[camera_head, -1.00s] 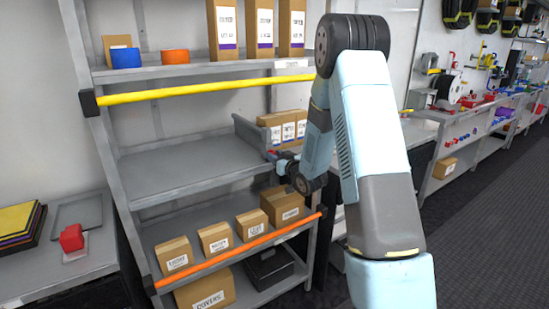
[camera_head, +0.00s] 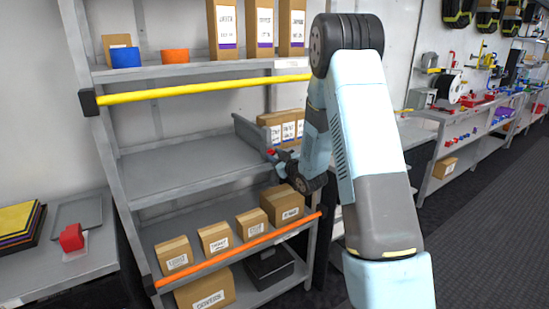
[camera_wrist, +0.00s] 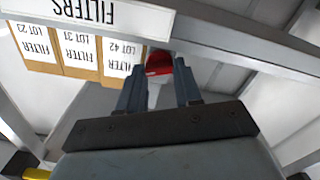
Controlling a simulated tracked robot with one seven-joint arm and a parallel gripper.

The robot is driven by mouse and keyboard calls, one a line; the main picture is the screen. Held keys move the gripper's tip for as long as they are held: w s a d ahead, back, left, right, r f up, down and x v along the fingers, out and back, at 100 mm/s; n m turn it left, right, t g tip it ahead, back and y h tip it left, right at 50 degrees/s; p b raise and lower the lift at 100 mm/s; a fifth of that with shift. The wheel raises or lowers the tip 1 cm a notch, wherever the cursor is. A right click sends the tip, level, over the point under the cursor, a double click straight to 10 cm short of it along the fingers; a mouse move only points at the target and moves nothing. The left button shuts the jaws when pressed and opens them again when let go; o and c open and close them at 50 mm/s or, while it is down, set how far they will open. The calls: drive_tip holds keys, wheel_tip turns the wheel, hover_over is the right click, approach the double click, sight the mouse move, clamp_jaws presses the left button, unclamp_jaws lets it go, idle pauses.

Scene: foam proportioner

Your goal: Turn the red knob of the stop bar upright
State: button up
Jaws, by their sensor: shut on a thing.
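The red knob (camera_wrist: 158,64) shows in the wrist view between the two fingertips of my gripper (camera_wrist: 159,80). The dark fingers are shut on its sides. In the head view a small red spot of it (camera_head: 271,152) shows at the tip of my gripper (camera_head: 274,157), at the right end of the middle shelf. A grey bar (camera_wrist: 250,52) runs slantwise just behind the knob in the wrist view. I cannot tell for certain that it is the stop bar. The fingers hide part of the knob, and its exact angle is unclear.
Filter boxes (camera_wrist: 78,52) stand close beyond the gripper, also seen in the head view (camera_head: 285,128).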

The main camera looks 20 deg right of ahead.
drive_tip(key=shift+f+n, duration=0.1)
drive_tip(key=shift+n, duration=1.2)
drive_tip(key=o, duration=1)
drive_tip(key=shift+s+a, duration=0.1)
drive_tip(key=shift+o, duration=0.2)
drive_tip(key=shift+s, duration=0.1)
drive_tip(key=v, duration=1.3)
drive_tip(key=shift+s+d, duration=0.2)
drive_tip(key=shift+d, duration=0.05)
